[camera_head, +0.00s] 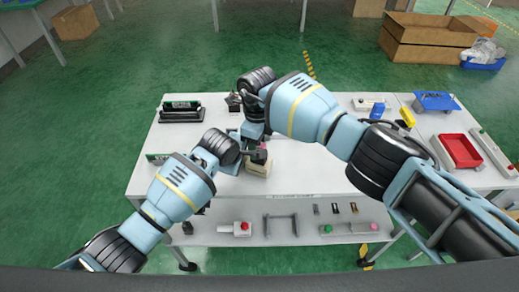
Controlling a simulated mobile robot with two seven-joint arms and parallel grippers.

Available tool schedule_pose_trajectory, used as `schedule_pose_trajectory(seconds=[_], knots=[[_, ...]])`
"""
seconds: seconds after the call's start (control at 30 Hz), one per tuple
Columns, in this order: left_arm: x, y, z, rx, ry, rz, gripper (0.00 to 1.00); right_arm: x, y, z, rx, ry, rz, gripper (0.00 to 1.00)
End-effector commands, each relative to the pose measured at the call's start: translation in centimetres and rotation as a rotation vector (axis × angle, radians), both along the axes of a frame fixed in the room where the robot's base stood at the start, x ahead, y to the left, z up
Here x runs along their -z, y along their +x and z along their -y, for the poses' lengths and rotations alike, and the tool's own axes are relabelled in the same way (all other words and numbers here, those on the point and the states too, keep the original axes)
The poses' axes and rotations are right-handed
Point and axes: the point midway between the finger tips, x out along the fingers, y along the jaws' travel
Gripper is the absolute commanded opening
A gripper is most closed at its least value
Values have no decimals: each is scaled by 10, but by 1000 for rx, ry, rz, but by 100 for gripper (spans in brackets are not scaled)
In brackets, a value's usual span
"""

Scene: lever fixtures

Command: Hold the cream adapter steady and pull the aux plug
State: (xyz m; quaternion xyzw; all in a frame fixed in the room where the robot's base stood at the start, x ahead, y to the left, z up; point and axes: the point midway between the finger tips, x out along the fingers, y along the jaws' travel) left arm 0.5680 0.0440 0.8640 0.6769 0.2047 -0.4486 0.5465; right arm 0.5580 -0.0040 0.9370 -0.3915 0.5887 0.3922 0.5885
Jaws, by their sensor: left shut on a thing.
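The cream adapter (257,169) is a small cream block near the front edge of the white table, partly covered by my left gripper. My left gripper (259,155) comes in from the left and is shut on the adapter at its upper part. My right arm reaches over from the right, and its gripper (252,130) points down just behind and above the left one. Its fingers are too small and covered to tell whether they are open. The aux plug cannot be made out; the grippers and wrists cover that spot.
On the white table (310,180), a black device (181,111) stands at the back left. A red tray (460,151) and a blue stand (436,102) are at right. A lower shelf (270,238) holds small parts. Table space right of the adapter is clear.

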Motion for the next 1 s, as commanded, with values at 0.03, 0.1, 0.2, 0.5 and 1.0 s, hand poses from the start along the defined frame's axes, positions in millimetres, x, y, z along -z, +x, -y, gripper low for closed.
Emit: schedule_pose_trajectory(seconds=[0.03, 0.1, 0.2, 0.5, 1.0], knots=[[-1, 0, 0, 0, 0, 1, 0, -8, 1, 0, -1, 0, 4, 47], [-1, 0, 0, 0, 0, 1, 0, -20, 1, 1, -1, 0, 5, 47], [-1, 0, 0, 0, 0, 1, 0, -40, 1, 0, -1, 0, 6, 47], [-1, 0, 0, 0, 0, 1, 0, -93, 1, 1, 0, -1, 4, 47], [-1, 0, 0, 0, 0, 1, 0, -112, 0, 0, 0, 0, 1, 47]])
